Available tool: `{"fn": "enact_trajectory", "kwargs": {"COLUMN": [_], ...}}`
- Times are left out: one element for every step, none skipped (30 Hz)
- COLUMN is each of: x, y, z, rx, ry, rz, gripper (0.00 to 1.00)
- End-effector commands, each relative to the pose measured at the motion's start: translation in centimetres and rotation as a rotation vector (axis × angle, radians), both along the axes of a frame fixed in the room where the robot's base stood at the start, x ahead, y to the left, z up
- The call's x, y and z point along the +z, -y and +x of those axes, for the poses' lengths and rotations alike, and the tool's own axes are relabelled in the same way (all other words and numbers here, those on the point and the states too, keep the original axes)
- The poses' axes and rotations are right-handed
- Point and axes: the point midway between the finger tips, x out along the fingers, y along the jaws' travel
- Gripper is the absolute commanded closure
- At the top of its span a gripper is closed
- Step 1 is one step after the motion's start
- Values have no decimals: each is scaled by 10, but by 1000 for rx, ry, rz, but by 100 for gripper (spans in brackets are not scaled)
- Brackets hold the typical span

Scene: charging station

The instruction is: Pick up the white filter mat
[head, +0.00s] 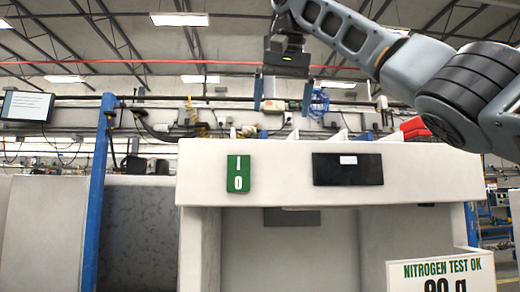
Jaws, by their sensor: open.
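I cannot make out the white filter mat in the head view. My gripper (282,106) hangs at the upper middle, above the white station (270,182), with its fingers pointing down. The two fingers are spread apart and nothing shows held between them. My arm comes in from the upper right. The top surface of the station is seen almost edge-on, so what lies on it is mostly hidden.
The station front has a green switch (238,173) and a black panel (348,169). Red objects (413,128) sit at its top right. A "NITROGEN TEST OK" sign (441,272) stands lower right. A blue post (97,195) and screen (27,106) are left.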

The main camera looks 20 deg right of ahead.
Motion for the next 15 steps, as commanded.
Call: {"fn": "enact_trajectory", "kwargs": {"x": [-5, -8, -11, -13, -15, -18, -20, -22, -27, -31, -34, -39, -43, -47, -51], "y": [0, 0, 0, 1, 1, 1, 1, 1, 1, 1, 1, 1, 0, 1, 1], "z": [3, 5, 7, 8, 10, 11, 12, 14, 17, 19, 21, 24, 26, 28, 31], "rx": [3, 3, 2, 2, 2, 2, 2, 2, 1, 1, 0, 0, 0, -1, 0], "ry": [-3, -3, -2, -2, -2, -1, -1, -1, -2, -2, -2, -3, -3, -3, -1], "rz": [1, 1, 1, 1, 2, 2, 1, 1, -1, -1, -2, -1, -1, -1, 0], "gripper": [0, 0, 0, 0, 0, 0, 0, 0, 0, 0, 0, 0, 0, 0, 0]}}
